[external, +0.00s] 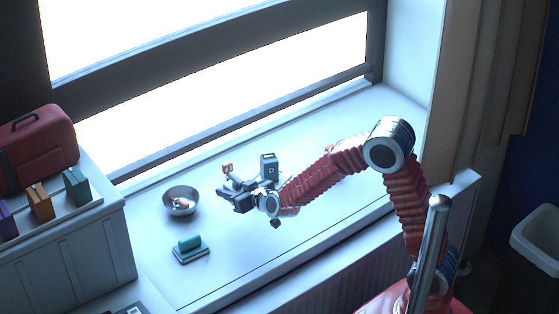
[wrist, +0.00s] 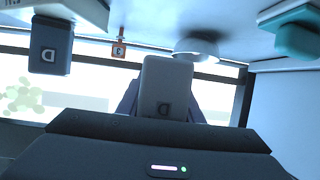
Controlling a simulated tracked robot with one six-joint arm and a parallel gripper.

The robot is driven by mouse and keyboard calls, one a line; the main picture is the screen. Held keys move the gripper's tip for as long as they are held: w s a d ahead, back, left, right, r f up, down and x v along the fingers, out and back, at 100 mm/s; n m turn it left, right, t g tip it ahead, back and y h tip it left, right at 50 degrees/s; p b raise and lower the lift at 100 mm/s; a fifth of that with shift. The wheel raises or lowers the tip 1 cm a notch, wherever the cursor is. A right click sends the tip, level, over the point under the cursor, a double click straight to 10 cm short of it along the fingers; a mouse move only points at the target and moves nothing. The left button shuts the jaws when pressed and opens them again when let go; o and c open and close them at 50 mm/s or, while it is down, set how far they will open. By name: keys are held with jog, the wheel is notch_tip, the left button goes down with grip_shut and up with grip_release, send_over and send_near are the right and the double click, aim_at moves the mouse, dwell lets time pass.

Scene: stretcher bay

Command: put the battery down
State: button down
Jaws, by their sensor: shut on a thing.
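In the external view my gripper (external: 242,197) is over the window sill, right of the metal bowl; the battery cannot be made out clearly there among the dark fingers. I cannot tell whether the battery touches the sill.
A dark block marked D (external: 269,167) stands close behind my gripper, with a small orange item (external: 227,168) near it. A metal bowl (external: 181,203) and a teal-topped item (external: 190,247) are left. The sill's front right (external: 330,215) is clear.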

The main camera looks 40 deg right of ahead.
jog(key=shift+w+d+r+n+y, duration=0.75)
jog(key=shift+d+r+n+y, duration=1.2)
jog(key=shift+d, duration=0.7)
jog(key=s+d+f+n+g+y, duration=0.3)
jog(key=s+d+n+y, duration=0.1)
jog(key=s, duration=0.4)
jog(key=shift+s+f+g+y, duration=0.4)
jog(key=shift+y, duration=0.05)
jog(key=shift+d+f+n, duration=0.1)
jog(key=shift+n, duration=0.15)
jog(key=shift+f, duration=2.85)
jog(key=shift+f, duration=2.05)
jog(key=shift+f, duration=0.1)
